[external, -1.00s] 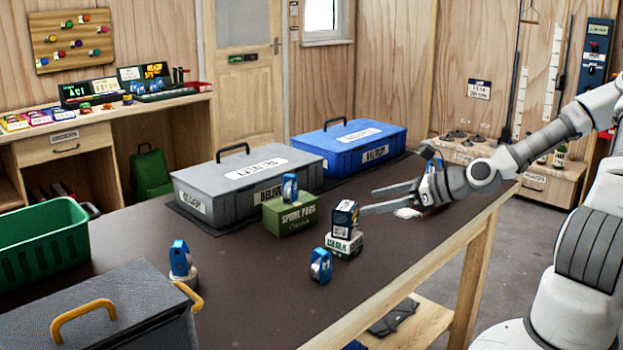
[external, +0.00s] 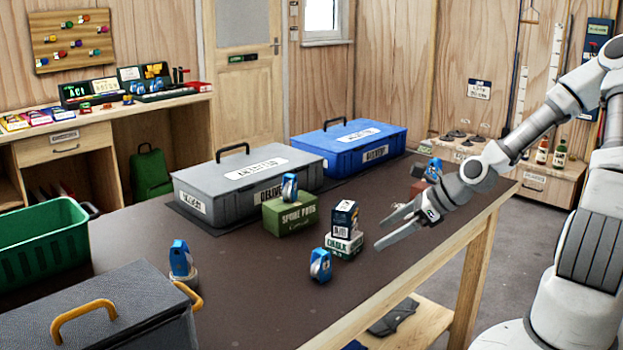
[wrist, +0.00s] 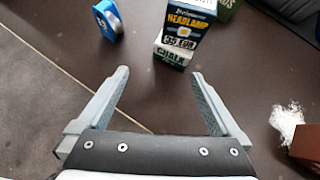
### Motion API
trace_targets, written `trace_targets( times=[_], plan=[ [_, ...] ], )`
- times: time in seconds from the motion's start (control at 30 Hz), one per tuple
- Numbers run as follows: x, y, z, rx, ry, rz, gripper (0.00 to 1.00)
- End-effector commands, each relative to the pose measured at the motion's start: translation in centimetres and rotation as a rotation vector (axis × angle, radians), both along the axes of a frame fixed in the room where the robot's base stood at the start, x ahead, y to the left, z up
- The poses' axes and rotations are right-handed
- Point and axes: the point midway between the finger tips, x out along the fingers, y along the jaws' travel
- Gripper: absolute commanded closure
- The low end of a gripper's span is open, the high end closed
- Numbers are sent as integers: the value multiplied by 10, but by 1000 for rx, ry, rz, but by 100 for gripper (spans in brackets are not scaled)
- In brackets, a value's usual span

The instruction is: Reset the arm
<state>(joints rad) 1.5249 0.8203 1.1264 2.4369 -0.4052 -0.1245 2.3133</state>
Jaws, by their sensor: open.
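My gripper (external: 384,233) is open and empty, above the right part of the dark table. In the wrist view its two fingers (wrist: 160,88) stand wide apart with bare table between them. Just left of it in the external view, a dark headlamp box (external: 344,218) stands on a white and green chalk box (external: 343,245). The headlamp box (wrist: 190,22) and chalk box (wrist: 173,52) also show beyond the fingertips in the wrist view, apart from them.
Blue devices stand on the table (external: 321,265), on a green box (external: 291,214), on a round base (external: 181,262) and behind my gripper (external: 433,171). A grey case (external: 250,180) and blue case (external: 350,148) lie behind. A green basket (external: 40,250) is left. White powder (wrist: 287,120) lies right in the wrist view.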

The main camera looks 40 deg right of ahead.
Motion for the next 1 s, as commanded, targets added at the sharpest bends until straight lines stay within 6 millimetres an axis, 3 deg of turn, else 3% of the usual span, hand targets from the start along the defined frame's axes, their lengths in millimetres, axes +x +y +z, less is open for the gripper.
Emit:
trace_targets(
  times=[0.1,0.2,0.33,0.43,0.57,0.7,1.0],
  plan=[
    [-19,-6,-23,-141,150,82,0],
    [-29,-20,-34,-296,216,202,0],
    [-36,-41,-33,-477,274,350,0],
    [-39,-58,-20,-612,306,467,0],
    [-38,-77,12,-780,326,620,0],
    [-34,-88,61,-934,314,772,0],
    [-39,-83,172,-1159,178,1040,0]
  ],
)
